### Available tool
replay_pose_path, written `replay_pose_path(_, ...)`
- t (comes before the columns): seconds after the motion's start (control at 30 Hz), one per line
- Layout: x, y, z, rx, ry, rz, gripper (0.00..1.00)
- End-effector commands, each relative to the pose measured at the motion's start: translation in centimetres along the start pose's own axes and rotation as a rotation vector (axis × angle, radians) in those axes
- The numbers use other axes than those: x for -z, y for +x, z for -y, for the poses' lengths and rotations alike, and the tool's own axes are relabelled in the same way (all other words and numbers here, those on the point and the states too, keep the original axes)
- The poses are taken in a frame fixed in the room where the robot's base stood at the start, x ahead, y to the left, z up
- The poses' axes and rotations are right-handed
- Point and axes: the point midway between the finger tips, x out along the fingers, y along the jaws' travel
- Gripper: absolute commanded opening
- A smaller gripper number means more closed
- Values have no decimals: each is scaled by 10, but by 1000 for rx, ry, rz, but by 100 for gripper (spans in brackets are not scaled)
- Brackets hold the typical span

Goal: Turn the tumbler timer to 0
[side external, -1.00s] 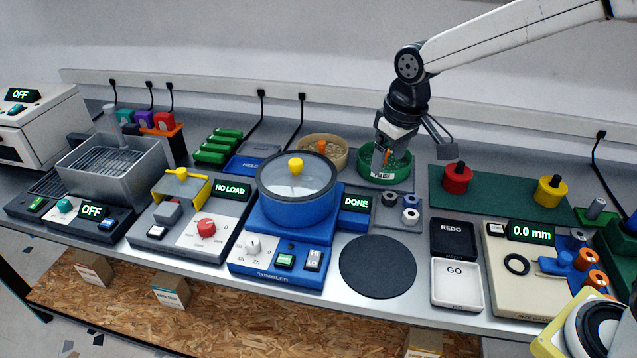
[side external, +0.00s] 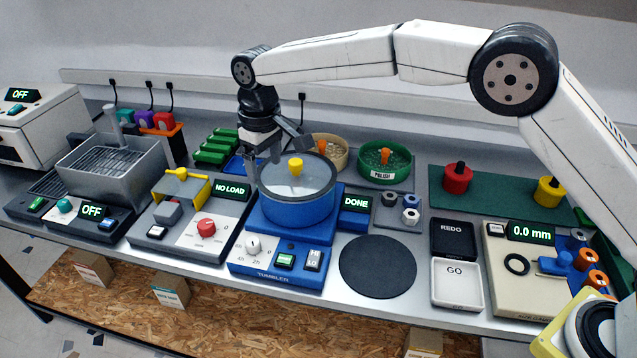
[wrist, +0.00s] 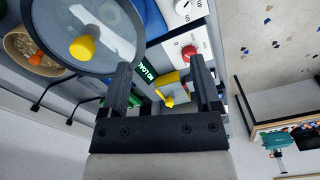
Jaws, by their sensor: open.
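The tumbler (side external: 297,200) is a blue machine with a clear-lidded drum and a yellow lid knob (side external: 295,167). Its timer knob (side external: 253,246) is white, on the front panel beside marks 4h and 2h; its exact setting is too small to read. The display (side external: 356,203) beside the tumbler reads DONE. My gripper (side external: 263,165) is open and empty, above the back left of the drum. In the wrist view my gripper (wrist: 160,75) points down past the drum lid (wrist: 95,30), and the timer knob (wrist: 182,5) shows at the top edge.
Left of the tumbler stands a tester with a red knob (side external: 206,227), a yellow bracket (side external: 181,186) and a NO LOAD display. A green POLISH bowl (side external: 385,160) stands behind right. The black round mat (side external: 378,266) is bare.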

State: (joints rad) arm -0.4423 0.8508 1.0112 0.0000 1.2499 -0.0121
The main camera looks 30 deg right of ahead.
Motion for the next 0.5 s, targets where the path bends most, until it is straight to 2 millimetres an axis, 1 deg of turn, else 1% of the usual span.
replay_pose_path(0.03,4,3,6,0,-11,4,81)
replay_pose_path(0.2,13,8,20,1,-34,15,81)
replay_pose_path(0.5,22,15,38,1,-63,27,81)
